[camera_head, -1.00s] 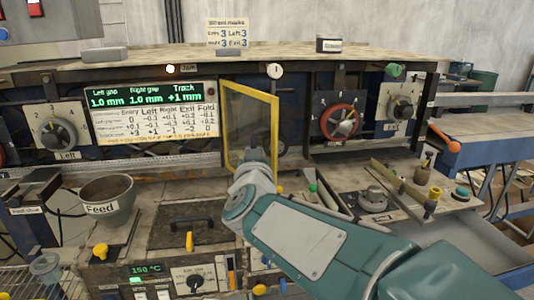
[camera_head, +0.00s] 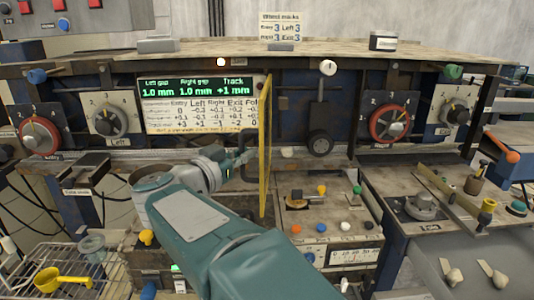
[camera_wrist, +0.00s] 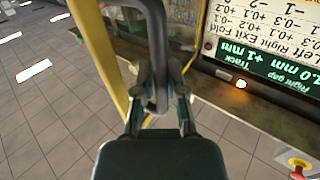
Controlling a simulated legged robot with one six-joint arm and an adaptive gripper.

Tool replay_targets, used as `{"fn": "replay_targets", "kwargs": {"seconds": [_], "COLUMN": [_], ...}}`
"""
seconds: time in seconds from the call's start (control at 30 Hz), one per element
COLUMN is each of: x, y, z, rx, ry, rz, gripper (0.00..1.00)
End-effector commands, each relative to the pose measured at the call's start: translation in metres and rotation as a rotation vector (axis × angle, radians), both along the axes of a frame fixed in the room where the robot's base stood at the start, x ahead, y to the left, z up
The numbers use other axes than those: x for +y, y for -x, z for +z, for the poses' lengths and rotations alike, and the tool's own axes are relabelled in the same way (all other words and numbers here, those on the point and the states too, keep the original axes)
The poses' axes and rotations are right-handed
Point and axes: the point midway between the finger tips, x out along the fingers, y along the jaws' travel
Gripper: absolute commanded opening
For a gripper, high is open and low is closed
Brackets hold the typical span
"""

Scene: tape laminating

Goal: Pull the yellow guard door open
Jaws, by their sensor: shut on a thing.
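The yellow guard door (camera_head: 265,150) stands almost edge-on to the head view, swung out from the machine front beside the display panel. In the wrist view its yellow frame (camera_wrist: 99,60) runs down the left side. My gripper (camera_head: 246,157) is on the left side of the door at about mid-height. In the wrist view my gripper (camera_wrist: 160,92) is shut on a dark grey bar handle (camera_wrist: 157,45) next to the yellow frame. The fingertips are partly hidden behind the bar.
The lit gap display (camera_head: 200,92) is left of the door. A black roller or wheel (camera_head: 320,145) shows in the bay to its right. Below are a control box with coloured knobs (camera_head: 325,230) and, at lower left, a wire basket (camera_head: 70,270) with a yellow scoop.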

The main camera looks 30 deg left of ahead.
Motion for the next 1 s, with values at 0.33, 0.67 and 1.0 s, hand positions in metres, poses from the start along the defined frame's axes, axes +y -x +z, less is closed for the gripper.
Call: {"fn": "replay_targets", "kwargs": {"seconds": [0.33, 0.67, 1.0], "x": [0.016, 0.017, 0.017], "y": [0.011, 0.011, 0.011], "z": [0.0, 0.001, 0.0], "rx": [0.0, -0.001, -0.001], "ry": [0.0, 0.0, -0.001], "rz": [-0.046, -0.048, -0.048], "gripper": [0.0, 0.0, 0.31]}}
